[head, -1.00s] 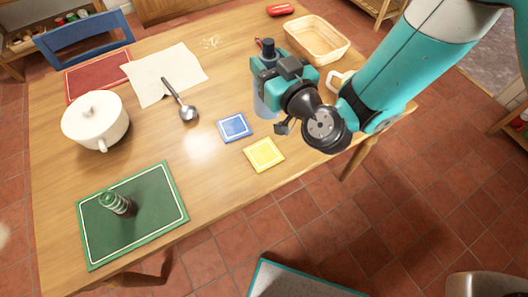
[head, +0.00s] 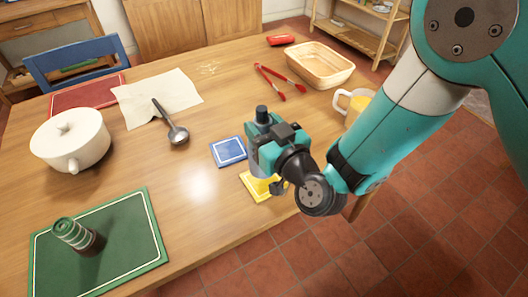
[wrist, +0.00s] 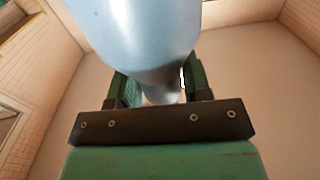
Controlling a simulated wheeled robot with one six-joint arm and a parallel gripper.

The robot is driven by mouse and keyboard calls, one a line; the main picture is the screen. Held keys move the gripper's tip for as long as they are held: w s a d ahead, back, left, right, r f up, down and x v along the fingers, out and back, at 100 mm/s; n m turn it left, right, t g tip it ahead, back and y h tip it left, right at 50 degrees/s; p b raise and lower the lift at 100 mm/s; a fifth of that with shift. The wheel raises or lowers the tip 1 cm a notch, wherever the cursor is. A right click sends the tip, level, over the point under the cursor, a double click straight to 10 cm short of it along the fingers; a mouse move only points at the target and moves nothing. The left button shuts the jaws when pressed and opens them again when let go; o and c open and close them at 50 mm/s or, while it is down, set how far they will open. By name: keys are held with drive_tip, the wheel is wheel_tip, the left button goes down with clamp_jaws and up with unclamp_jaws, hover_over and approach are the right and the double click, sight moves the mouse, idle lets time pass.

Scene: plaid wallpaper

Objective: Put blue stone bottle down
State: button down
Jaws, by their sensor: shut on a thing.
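My gripper (head: 268,148) is shut on the blue stone bottle (wrist: 140,35), which shows as a smooth pale blue-grey body between the fingers in the wrist view. In the head view the dark top of the bottle (head: 262,113) sticks up above my gripper, and most of its body is hidden by the gripper. The bottle looks upright. It is over or close to the yellow square coaster (head: 256,193), which is partly covered; I cannot tell if the base touches it.
A blue coaster (head: 228,152) lies just left of my gripper. A mug (head: 350,103), red tongs (head: 281,84) and a basket (head: 320,66) are behind and right.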

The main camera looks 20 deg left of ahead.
wheel_tip(320, 180, down, 4)
drive_tip(key=b, duration=0.3)
drive_tip(key=shift+f, duration=0.2)
drive_tip(key=shift+r, duration=0.1)
drive_tip(key=c, duration=0.5)
unclamp_jaws()
drive_tip(key=shift+c, duration=0.2)
drive_tip(key=shift+s+d+f+b, duration=0.3)
drive_tip(key=shift+s+d+b, duration=0.1)
drive_tip(key=shift+b, duration=0.5)
drive_tip(key=b+v, duration=0.1)
drive_tip(key=v, duration=1)
drive_tip(key=shift+r, duration=0.35)
